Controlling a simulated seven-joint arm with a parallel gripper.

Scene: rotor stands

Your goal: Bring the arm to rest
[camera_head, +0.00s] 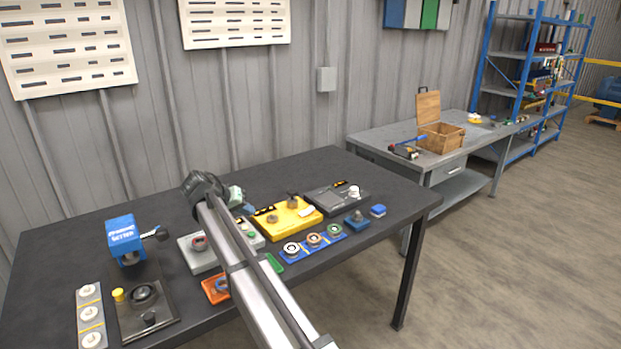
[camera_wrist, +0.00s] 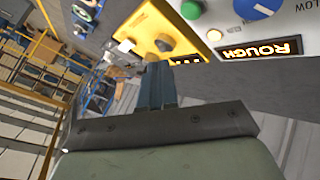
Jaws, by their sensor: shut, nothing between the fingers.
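My arm reaches from the bottom of the head view over the dark table (camera_head: 335,170). Its dark wrist bends above the table's back half. My gripper (camera_wrist: 156,72) shows in the wrist view with its two blue-grey fingers together and nothing between them. In the head view the greenish gripper body (camera_head: 236,194) shows behind the arm, and its fingertips are hard to make out. The yellow stand (camera_head: 287,219) is just to its right; in the wrist view the yellow stand (camera_wrist: 150,22) lies beyond the fingertips. A pale panel lit "ROUGH" (camera_wrist: 262,48) is to their right.
A dark stand (camera_head: 335,199), a blue tray with several rings (camera_head: 292,259) and an orange tray (camera_head: 213,289) are nearby. A blue press (camera_head: 123,240) stands left. The table's back left is clear. A wooden box (camera_head: 442,138) sits on another bench.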

